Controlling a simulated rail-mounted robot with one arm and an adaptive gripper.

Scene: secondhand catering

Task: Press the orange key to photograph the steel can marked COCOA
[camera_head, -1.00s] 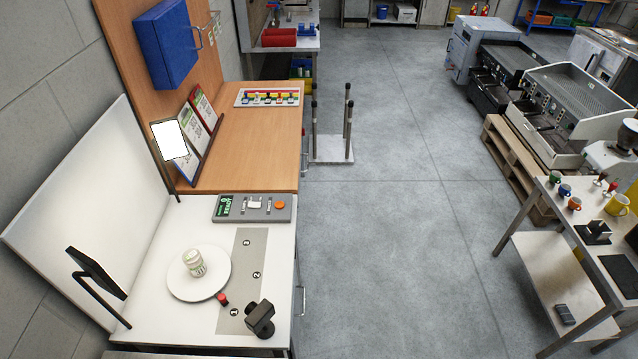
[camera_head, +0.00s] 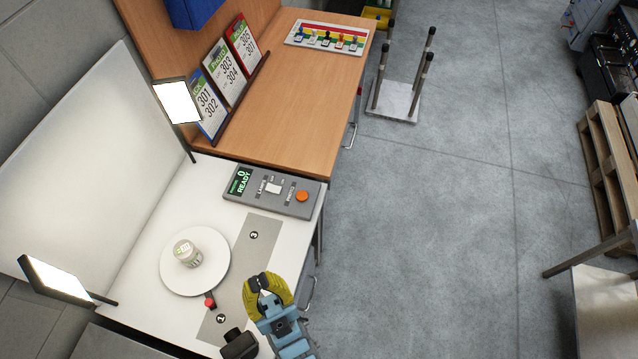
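The orange key (camera_head: 302,196) is the round button on the right end of a grey control box (camera_head: 250,200). The box's green display (camera_head: 241,181) reads 0 READY. My gripper (camera_head: 262,284), with yellow fingers, is over the front right of the white table, right of the turntable and well short of the orange key. I see nothing held in it, but its finger gap is unclear. A black camera-like device (camera_head: 239,344) is beside it, partly hidden.
A red knob (camera_head: 210,302) sits at the turntable's edge. A grey strip (camera_head: 257,236) with numbered spots crosses the table. Lit lamp panels stand at the back (camera_head: 178,101) and front left (camera_head: 58,284). Number cards (camera_head: 222,70) lean on the wooden bench.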

